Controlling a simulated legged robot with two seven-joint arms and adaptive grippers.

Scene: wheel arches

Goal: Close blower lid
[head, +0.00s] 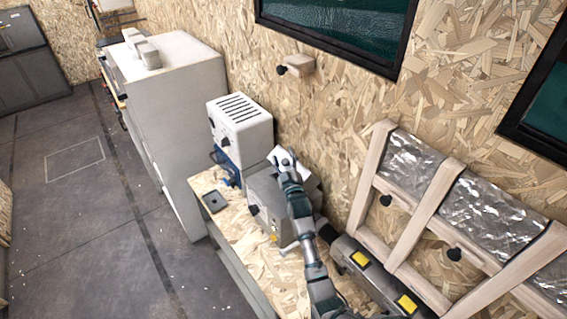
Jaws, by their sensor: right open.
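A grey metal box (262,196), which looks like the blower, stands on the wooden bench (246,262). A pale panel (306,180) shows at its back edge, partly behind my arm; it may be the lid, and I cannot tell its exact angle. My right arm comes in from the bottom and crosses over the box. My right gripper (284,158) is open at the box's far upper edge, close to the pale panel. I cannot tell whether it touches the panel. My left gripper is not in view.
A white vented unit (239,125) with a blue lower part stands just beyond the box. A dark flat object (214,201) lies on the bench. A tall white cabinet (185,90) stands to the left. A wooden wall frame (420,215) and yellow-latched dark cases (378,280) are at right.

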